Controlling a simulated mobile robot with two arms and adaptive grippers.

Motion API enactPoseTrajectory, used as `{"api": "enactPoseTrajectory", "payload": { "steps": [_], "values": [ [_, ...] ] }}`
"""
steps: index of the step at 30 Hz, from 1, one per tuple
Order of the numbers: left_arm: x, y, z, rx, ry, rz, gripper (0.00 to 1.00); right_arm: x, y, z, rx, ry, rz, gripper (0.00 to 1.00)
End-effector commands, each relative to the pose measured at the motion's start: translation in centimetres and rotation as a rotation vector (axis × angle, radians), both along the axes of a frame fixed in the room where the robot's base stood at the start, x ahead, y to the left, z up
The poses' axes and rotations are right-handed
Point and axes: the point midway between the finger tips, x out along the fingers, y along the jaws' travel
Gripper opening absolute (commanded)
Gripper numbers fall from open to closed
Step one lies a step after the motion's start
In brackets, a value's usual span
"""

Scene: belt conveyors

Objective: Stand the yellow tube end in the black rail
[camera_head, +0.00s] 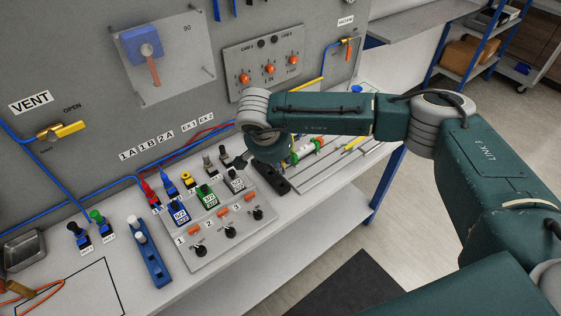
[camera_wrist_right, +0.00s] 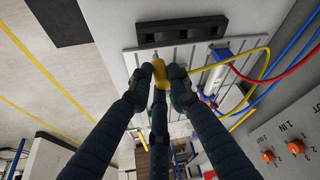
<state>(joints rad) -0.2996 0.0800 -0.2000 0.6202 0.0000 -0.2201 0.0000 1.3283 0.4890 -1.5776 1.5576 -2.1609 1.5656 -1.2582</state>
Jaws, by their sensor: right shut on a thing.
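The yellow tube end (camera_wrist_right: 159,71) is between the fingertips of my right gripper (camera_wrist_right: 161,78) in the right wrist view. The gripper is shut on it, and its dark fingers hide part of it. A yellow tube (camera_wrist_right: 240,56) runs from there to the right. The black rail (camera_wrist_right: 182,32) lies beyond the fingertips, with several openings along it; the tube end appears apart from it. In the head view the black rail (camera_head: 273,182) shows partly under my right wrist, which hides the held end. My left gripper is in neither view.
A grooved plate (camera_wrist_right: 201,52) beside the rail carries a blue-and-white cylinder (camera_wrist_right: 216,70) with blue and red tubes around it. In the head view a grey valve board (camera_head: 222,232) with knobs and coloured fittings stands left of the rail. A grey upright panel (camera_head: 190,95) rises behind.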

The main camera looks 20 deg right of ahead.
Motion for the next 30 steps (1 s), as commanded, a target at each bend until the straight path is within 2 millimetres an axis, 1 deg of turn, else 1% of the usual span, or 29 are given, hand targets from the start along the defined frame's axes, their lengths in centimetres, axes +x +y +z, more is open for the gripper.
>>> {"api": "enactPoseTrajectory", "payload": {
  "steps": [4,8,18,21,30],
  "values": [
    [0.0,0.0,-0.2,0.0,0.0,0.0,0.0,0.0,0.0,-0.2,0.0,0.0,-0.001,0.0],
    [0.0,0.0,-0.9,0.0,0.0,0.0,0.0,0.0,-0.1,-0.8,0.004,-0.003,-0.001,0.0],
    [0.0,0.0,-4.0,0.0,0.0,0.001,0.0,-0.1,-0.1,-3.8,0.024,-0.015,0.001,0.0],
    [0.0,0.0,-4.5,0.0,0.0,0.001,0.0,-0.1,-0.1,-4.3,0.03,-0.018,0.001,0.0],
    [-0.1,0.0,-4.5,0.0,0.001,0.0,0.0,-0.1,-0.1,-4.3,0.032,-0.021,0.0,0.0]
  ]
}}
